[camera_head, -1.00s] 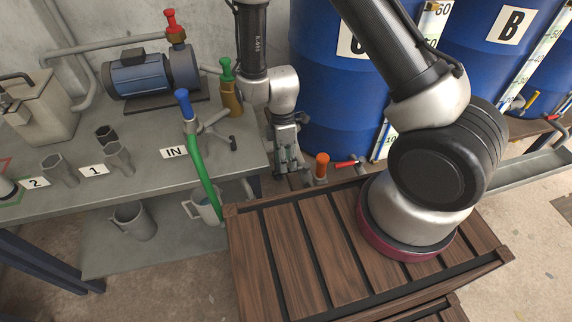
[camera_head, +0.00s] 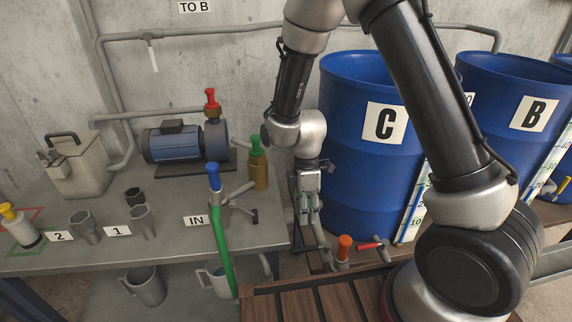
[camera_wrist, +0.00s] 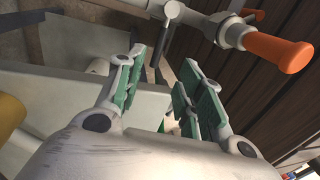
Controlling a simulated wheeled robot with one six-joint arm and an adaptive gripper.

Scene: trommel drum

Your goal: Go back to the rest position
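My gripper (camera_head: 312,205) hangs from my arm left of blue drum C (camera_head: 385,170), near the front of the drum and behind the orange-handled valve (camera_head: 344,248). In the wrist view my gripper (camera_wrist: 163,65) shows two fingers with green pads standing apart, with nothing held between them. The orange handle (camera_wrist: 280,50) lies to the right of the fingers there and is apart from them.
A red-handled valve (camera_head: 372,245) and drum B (camera_head: 505,130) stand right.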

